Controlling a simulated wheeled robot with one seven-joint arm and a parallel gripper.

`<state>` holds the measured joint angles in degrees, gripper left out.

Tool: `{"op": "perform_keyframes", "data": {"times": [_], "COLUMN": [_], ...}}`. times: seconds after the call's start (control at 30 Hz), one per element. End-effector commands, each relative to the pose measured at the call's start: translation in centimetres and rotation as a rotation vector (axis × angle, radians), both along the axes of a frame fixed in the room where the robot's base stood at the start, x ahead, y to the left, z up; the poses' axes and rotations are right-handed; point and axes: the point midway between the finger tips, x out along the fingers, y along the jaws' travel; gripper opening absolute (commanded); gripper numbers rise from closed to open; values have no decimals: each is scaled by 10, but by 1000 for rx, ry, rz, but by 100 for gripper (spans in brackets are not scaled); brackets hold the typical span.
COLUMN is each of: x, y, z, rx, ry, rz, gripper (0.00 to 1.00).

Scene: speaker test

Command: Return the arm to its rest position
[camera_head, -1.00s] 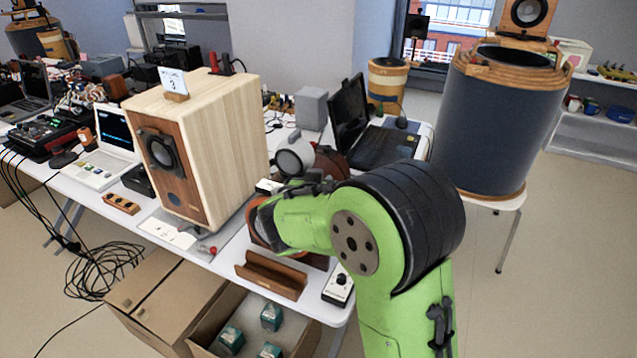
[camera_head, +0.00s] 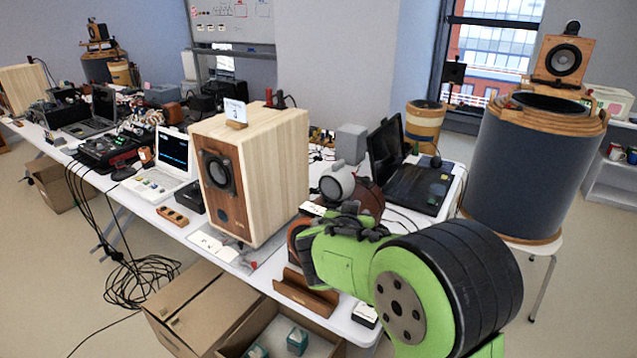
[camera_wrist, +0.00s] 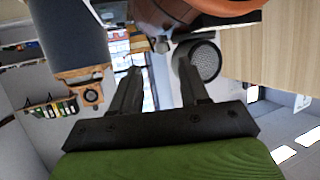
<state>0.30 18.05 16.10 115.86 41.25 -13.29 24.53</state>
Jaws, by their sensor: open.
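My green arm (camera_head: 345,255) reaches in from the lower right of the head view, over the near right end of the white table (camera_head: 185,225). The wrist picture looks upside down. Past the fingers it shows a round grey-faced device (camera_wrist: 205,62), a brown and orange rounded object (camera_wrist: 180,12) and pale wood (camera_wrist: 265,35). I see no contact between the fingers and these things.
A large wooden speaker (camera_head: 270,170) stands left of my arm. A black laptop (camera_head: 415,185) is behind. A big dark drum (camera_head: 535,165) stands right.

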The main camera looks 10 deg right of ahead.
Motion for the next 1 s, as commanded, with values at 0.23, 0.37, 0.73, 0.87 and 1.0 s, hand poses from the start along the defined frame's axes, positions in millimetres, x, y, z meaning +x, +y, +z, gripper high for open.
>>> {"op": "perform_keyframes", "data": {"times": [0.23, 0.37, 0.73, 0.87, 1.0], "x": [-87, -178, -340, -340, -340], "y": [1, 16, 58, 58, 58], "z": [71, 101, 106, 103, 103], "rx": [63, 119, 159, 158, 159], "ry": [176, 363, 668, 672, 671], "rz": [36, 136, 444, 446, 444], "gripper": [45, 45, 45, 45, 45]}}
